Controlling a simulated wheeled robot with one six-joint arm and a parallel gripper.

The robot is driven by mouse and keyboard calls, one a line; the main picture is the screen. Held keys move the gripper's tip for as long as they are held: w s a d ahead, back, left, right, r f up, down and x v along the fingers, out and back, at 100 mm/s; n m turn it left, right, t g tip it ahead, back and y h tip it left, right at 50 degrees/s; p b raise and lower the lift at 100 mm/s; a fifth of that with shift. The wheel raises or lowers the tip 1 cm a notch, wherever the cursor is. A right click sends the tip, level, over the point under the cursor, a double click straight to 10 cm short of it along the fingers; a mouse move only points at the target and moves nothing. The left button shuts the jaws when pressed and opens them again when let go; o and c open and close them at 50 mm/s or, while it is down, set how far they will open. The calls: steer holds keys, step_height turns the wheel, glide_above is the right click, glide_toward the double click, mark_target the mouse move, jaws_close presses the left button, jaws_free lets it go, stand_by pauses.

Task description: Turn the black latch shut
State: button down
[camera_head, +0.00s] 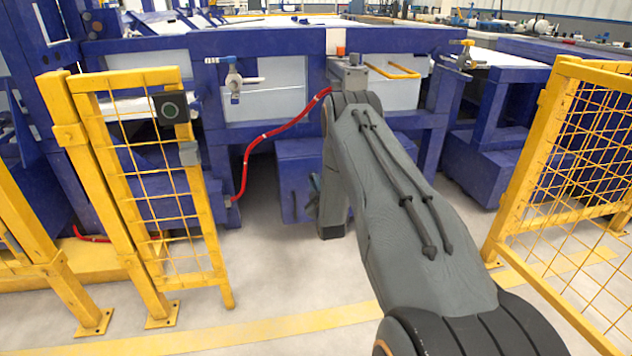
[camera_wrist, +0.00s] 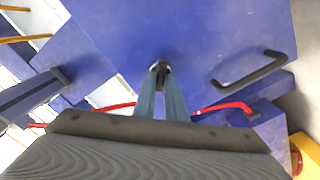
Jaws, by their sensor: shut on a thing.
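In the wrist view, the two grey-blue fingers of my gripper (camera_wrist: 160,72) come together at their tips on a small dark piece, the black latch (camera_wrist: 161,67), on the face of a blue box (camera_wrist: 205,45). The fingers cover part of the latch, so I cannot tell its exact angle. In the head view, the fingers of my gripper (camera_head: 313,192) show at the front of the blue box (camera_head: 290,165), low under the bench. My arm hides the right part of the box there, and the latch cannot be made out.
A black bar handle (camera_wrist: 250,72) is on the blue box, right of my gripper. A red hose (camera_head: 262,138) hangs left of my arm. Yellow mesh fences stand at left (camera_head: 150,180) and right (camera_head: 570,160). The floor (camera_head: 275,270) between them is clear.

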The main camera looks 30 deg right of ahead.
steer(key=shift+f+n+p, duration=0.15)
steer(key=shift+n+p, duration=0.9)
steer(key=shift+n, duration=3.05)
steer(key=c, duration=1.8)
jaws_free()
steer(key=shift+s, duration=0.1)
steer(key=p+v, duration=0.2)
steer(key=v, duration=0.5)
steer(key=shift+s+a, duration=0.2)
steer(key=shift+s, duration=0.1)
